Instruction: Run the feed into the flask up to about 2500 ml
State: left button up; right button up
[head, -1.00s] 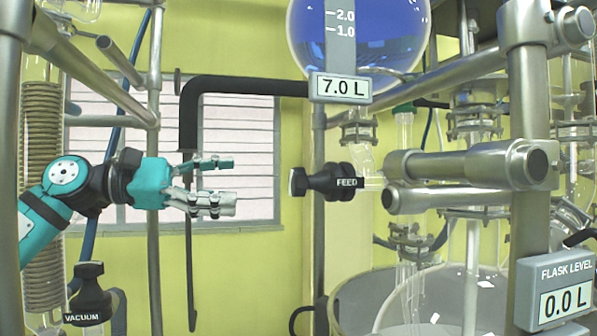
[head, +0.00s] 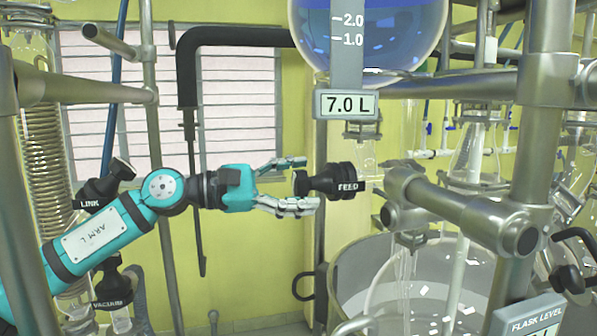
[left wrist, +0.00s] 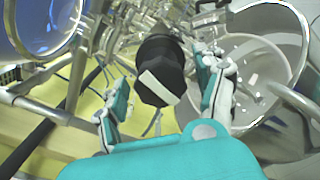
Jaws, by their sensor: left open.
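The black FEED valve knob (head: 330,181) sits right of centre in the head view, below the round feed vessel (head: 370,35) of blue liquid, whose display (head: 346,104) reads 7.0 L. My left gripper (head: 303,183) is open, with its fingertips at the knob's left end. In the left wrist view the knob (left wrist: 160,72), with a white bar on its face, lies between the two open fingers; I cannot tell whether they touch it. The flask (head: 440,290) is at the lower right, inside a round metal vessel. The FLASK LEVEL display (head: 530,318) is cut off and its number cannot be read. My right gripper is not in view.
Thick metal rails (head: 460,212) run close to the right of the FEED knob. LINK (head: 105,185) and VACUUM (head: 108,283) knobs are near my left arm. A bent black pipe (head: 188,70) stands behind my gripper.

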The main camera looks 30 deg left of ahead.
pick_arm(q)
jog(key=shift+c, duration=0.3)
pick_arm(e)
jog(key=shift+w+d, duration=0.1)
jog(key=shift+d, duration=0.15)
pick_arm(q)
jog(key=c, duration=1.1)
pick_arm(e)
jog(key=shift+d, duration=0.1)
pick_arm(q)
jog(key=shift+n, duration=0.3)
